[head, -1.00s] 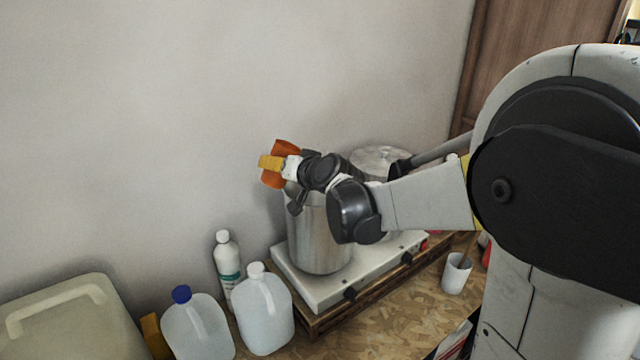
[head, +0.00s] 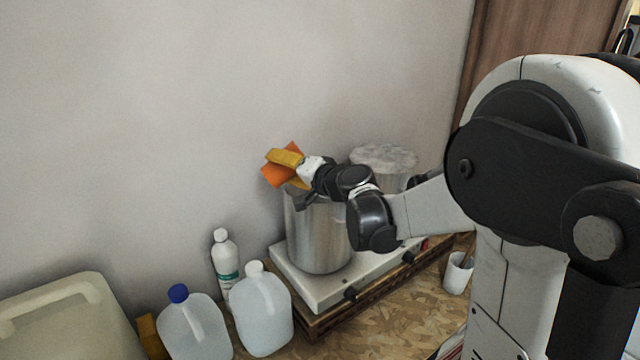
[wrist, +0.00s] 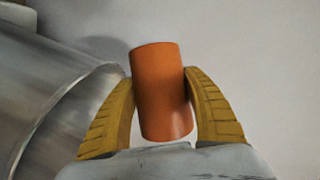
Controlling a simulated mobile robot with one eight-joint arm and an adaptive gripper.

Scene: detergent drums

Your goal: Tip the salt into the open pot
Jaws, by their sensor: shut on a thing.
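The salt is an orange cylinder (head: 274,177), held tilted above the left rim of the open steel pot (head: 318,240) in the head view. My gripper (head: 284,166) has yellow fingers and is shut on it. In the wrist view the orange cylinder (wrist: 161,92) sits between both fingers of my gripper (wrist: 161,95), and the pot's metal side and rim (wrist: 70,100) are at the left. The opening of the cylinder and any salt are not visible. My wrist hides part of the pot's mouth.
A second pot with a lid (head: 384,156) stands behind on the white hob (head: 318,293). Two jugs (head: 195,328) (head: 264,312), a white bottle (head: 226,262) and a large pale drum (head: 70,325) stand left. A white cup (head: 457,274) is right. The wall is close behind.

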